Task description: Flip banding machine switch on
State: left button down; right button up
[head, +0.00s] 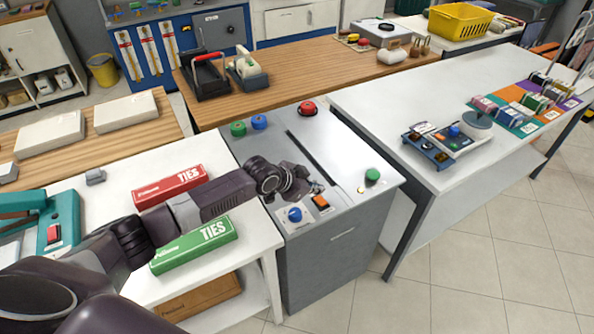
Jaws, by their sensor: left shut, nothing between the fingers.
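The banding machine appears to be the grey cabinet (330,252) with a pale top and a long dark slot, in the middle of the head view. An orange rocker switch (321,202) on a dark base sits near its front edge, beside a blue button (295,214). I cannot tell which way the rocker is tipped. My left gripper (302,189) is over the machine top, just behind and left of the switch. It is shut and empty. I cannot tell whether it touches anything. My right gripper is not in view.
Green (238,128), blue (259,121) and red (307,108) knobs stand at the machine's back; another green knob (372,176) stands front right. Red (170,186) and green (194,245) TIES boxes lie near my left arm. A teal device (62,222) with a red switch stands left.

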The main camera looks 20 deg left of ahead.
aim_at(309, 202)
pick_arm(q)
notch_tip(309, 202, up, 2)
jog(key=shift+a+p, duration=0.1)
jog(key=shift+p, duration=0.45)
jog(key=shift+s+a+r+b, duration=0.25)
jog(key=shift+a+r+b, duration=0.05)
jog(key=shift+a, duration=0.2)
jog(key=shift+s+a+r+b, duration=0.25)
jog(key=shift+a, duration=0.25)
jog(key=w+a+b+v, duration=0.1)
jog(key=v, duration=0.6)
jog(key=shift+a+r, duration=0.15)
jog(key=shift+r, duration=0.1)
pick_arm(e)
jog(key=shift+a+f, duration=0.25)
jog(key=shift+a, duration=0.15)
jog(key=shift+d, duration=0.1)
